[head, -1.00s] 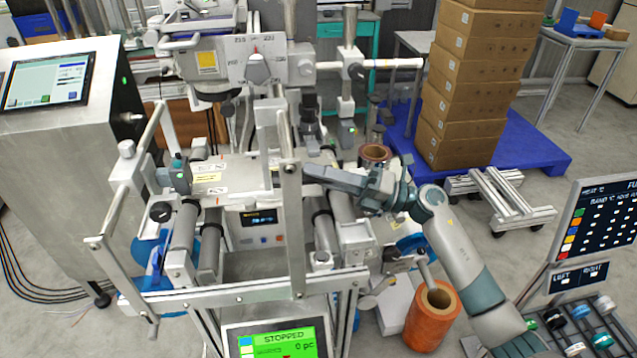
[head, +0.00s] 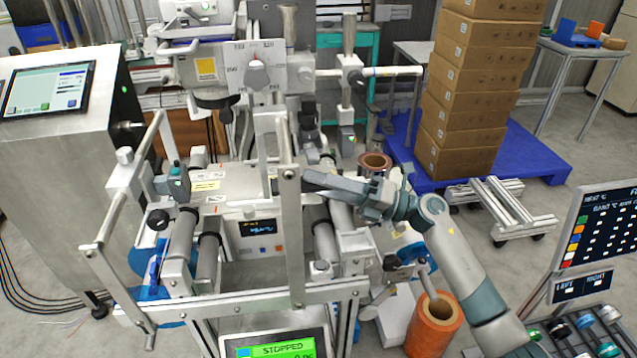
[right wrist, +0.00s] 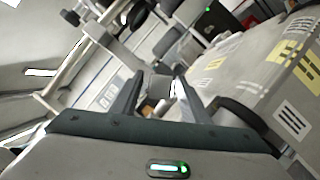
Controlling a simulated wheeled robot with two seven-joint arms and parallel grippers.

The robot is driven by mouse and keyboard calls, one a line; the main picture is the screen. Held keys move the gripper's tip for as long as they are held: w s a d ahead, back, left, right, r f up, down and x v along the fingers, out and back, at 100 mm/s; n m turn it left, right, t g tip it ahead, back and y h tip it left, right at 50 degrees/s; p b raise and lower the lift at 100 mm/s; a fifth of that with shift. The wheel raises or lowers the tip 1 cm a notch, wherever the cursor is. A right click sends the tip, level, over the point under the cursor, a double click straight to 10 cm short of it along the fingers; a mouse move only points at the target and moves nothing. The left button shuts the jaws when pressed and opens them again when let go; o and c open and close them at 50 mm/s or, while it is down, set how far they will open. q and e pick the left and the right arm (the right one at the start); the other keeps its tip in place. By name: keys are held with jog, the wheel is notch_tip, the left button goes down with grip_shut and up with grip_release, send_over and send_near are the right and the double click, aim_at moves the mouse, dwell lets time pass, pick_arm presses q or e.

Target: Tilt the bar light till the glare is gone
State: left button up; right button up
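I cannot tell for sure which part is the bar light, and no glare can be made out on the web. A pale upright bar (head: 290,240) stands at the front of the rewinding machine, with a round pivot at its top. My right gripper (head: 308,181) reaches in from the right, its fingertips just beside that top end; contact cannot be told. In the right wrist view the fingers (right wrist: 157,88) are apart, with a pale and brownish part beyond the gap. A scale plate with a pointer knob (head: 258,74) sits above. My left gripper is not in view.
A green STOPPED screen (head: 282,348) is at the front and a control cabinet (head: 60,150) at left. An orange reel (head: 433,325) stands at right, near a lit panel (head: 600,225). Stacked cartons (head: 470,90) stand on a blue pallet (head: 535,160) behind.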

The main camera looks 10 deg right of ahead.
jog(key=shift+s+d+f, duration=0.15)
jog(key=shift+d, duration=0.3)
pick_arm(q)
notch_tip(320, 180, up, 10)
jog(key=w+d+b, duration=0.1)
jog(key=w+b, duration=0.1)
jog(key=b, duration=0.2)
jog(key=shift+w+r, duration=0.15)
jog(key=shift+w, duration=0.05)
pick_arm(e)
jog(key=v, duration=1.6)
jog(key=shift+d, duration=0.25)
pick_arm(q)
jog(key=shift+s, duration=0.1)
pick_arm(e)
jog(key=shift+s, duration=0.15)
